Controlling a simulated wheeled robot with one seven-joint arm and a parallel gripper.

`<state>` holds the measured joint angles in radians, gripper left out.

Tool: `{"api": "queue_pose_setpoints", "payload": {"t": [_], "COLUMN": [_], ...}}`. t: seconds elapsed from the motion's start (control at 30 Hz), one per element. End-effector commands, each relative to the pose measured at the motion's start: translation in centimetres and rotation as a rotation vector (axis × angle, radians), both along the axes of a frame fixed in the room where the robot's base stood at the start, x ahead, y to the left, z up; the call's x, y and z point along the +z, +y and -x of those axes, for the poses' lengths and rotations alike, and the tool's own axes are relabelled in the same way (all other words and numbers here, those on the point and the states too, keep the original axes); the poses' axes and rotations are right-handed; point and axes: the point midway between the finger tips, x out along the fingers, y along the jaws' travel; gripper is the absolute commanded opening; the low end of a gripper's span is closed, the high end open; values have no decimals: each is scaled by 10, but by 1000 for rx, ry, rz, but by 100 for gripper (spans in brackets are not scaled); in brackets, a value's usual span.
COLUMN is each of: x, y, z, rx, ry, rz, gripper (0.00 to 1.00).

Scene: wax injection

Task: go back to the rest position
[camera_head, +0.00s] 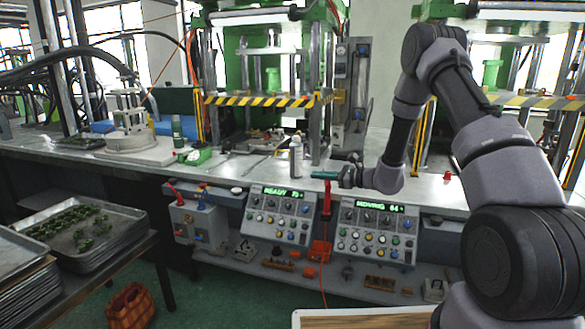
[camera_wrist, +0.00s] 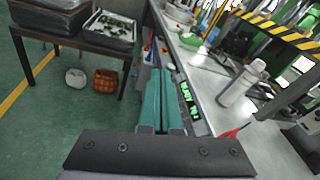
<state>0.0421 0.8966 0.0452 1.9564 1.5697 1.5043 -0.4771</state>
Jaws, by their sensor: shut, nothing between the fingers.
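My gripper (camera_head: 322,175) is held over the front of the workbench (camera_head: 230,176) in the head view, with its teal fingers pointing left. The wrist view shows the two teal fingers (camera_wrist: 158,100) side by side and shut, with nothing between them. My arm reaches in from the right side of the head view. A white and grey bottle (camera_head: 296,157) stands on the bench just behind and left of the fingertips. In the wrist view the bottle (camera_wrist: 240,84) is to the right of the fingers, apart from them.
Control panels reading READY (camera_head: 279,214) and MOVING (camera_head: 376,230) sit along the bench front below my gripper. Presses with striped guards (camera_head: 262,101) stand behind. A tray (camera_head: 115,246) with green pieces is on the left table. A woven basket (camera_head: 131,306) is on the floor.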

Motion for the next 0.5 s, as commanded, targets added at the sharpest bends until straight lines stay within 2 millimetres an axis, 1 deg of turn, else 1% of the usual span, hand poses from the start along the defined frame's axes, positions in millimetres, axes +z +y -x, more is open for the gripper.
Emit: {"api": "queue_pose_setpoints", "payload": {"t": [0.03, 0.1, 0.2, 0.27, 0.3, 0.37, 0.4, 0.47, 0.5], "x": [25, 52, 87, 107, 119, 135, 146, 161, 169], "y": [4, 9, 13, 14, 15, 14, 13, 11, 9], "z": [9, 24, 48, 63, 74, 90, 102, 118, 130], "rx": [46, 113, 203, 255, 287, 334, 364, 405, 433], "ry": [-30, -63, -112, -141, -161, -190, -211, -242, -262], "rz": [28, 73, 142, 189, 220, 271, 306, 361, 399], "gripper": [0, 0, 0, 0, 0, 0, 0, 0, 0]}}
